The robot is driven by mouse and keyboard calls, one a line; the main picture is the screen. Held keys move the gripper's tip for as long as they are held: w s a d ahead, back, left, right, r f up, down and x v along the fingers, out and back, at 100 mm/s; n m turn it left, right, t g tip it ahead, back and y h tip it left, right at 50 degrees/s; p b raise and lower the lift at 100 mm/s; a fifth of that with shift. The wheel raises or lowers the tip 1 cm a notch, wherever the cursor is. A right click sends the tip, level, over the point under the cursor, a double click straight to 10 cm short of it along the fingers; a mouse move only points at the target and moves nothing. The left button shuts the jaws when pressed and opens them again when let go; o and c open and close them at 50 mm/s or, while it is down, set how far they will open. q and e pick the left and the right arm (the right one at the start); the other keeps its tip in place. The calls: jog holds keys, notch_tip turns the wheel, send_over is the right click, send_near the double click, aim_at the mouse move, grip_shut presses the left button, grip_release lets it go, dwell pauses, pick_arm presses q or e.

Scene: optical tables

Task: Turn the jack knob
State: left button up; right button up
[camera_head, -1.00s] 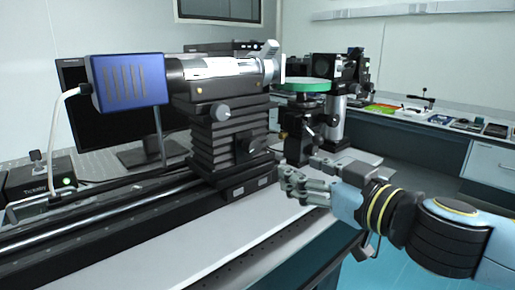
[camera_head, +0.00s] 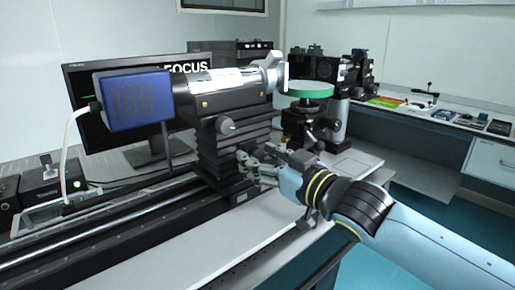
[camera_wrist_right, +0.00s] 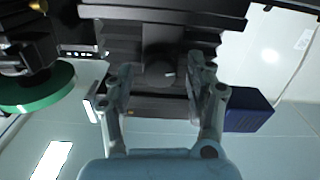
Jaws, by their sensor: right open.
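The jack (camera_head: 214,158) is a black ribbed stack under the blue-ended optical unit in the head view. Its ribbed body also shows in the right wrist view (camera_wrist_right: 110,32). A round dark knob (camera_wrist_right: 160,74) on the jack shows in the right wrist view, between my spread fingers. Another grey knob (camera_head: 225,125) sits higher up. My right gripper (camera_head: 246,163) is open at the jack's front, with one finger on each side of the knob (camera_wrist_right: 161,80). I cannot tell whether the fingers touch it. My left gripper is not in view.
The blue box (camera_head: 134,98) and barrel (camera_head: 225,82) sit above the jack. A green disc (camera_head: 305,90) on a black stand is just right. A monitor (camera_head: 85,75) reading FOCUS stands behind. The white bench strip (camera_head: 225,238) in front is clear.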

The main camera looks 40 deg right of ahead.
jog(key=shift+w+a, duration=0.1)
jog(key=shift+w, duration=0.45)
grip_shut()
jog(key=shift+n, duration=0.6)
grip_release()
